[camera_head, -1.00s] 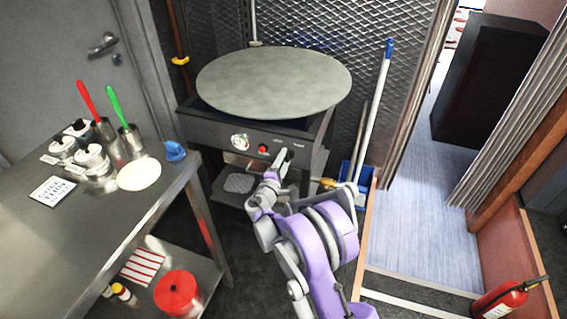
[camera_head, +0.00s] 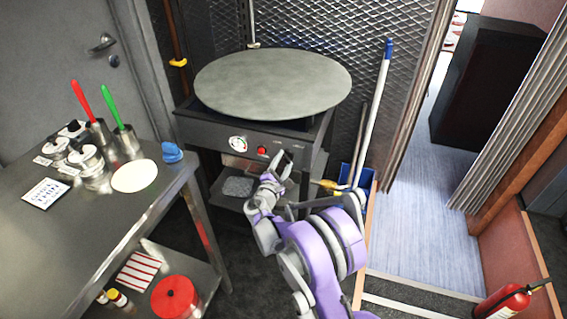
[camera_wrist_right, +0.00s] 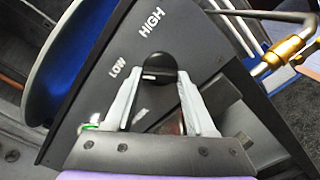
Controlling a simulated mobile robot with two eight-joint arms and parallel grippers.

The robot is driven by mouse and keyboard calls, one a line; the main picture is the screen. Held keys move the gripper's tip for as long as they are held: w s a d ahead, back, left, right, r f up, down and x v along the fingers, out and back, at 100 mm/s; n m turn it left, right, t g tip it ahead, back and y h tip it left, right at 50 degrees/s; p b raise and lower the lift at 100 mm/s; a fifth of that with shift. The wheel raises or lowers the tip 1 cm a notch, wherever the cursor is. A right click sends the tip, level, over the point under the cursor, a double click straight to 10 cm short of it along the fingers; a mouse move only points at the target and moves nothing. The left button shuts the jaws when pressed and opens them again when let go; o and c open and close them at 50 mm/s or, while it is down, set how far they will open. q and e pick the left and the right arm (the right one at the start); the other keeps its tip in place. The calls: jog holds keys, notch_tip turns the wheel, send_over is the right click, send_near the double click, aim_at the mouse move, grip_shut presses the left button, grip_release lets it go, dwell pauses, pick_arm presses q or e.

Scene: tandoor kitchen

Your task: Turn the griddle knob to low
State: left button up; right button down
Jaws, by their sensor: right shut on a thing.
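The griddle (camera_head: 275,84) is a large round grey plate on a dark stand. Its front panel carries a gauge, a red button and a black knob (camera_wrist_right: 156,70), with the words LOW and HIGH printed beside it in the right wrist view. My right gripper (camera_head: 283,160) is at the right part of the front panel and hides the knob in the head view. In the right wrist view its two fingers (camera_wrist_right: 161,82) close on the knob from both sides. A pale mark shows on the knob; I cannot tell exactly which label it points to. My left gripper is out of view.
A steel table (camera_head: 100,220) with tins, red- and green-handled tools and a pale disc stands at the left. A broom (camera_head: 374,115) and blue dustpan lean right of the griddle. A brass fitting (camera_wrist_right: 284,50) is near my right wrist. A fire extinguisher (camera_head: 505,301) stands lower right.

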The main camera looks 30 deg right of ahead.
jog(key=shift+c, duration=1.2)
grip_release()
jog(key=v, duration=1.1)
jog(key=shift+p, duration=0.3)
jog(key=shift+d, duration=0.1)
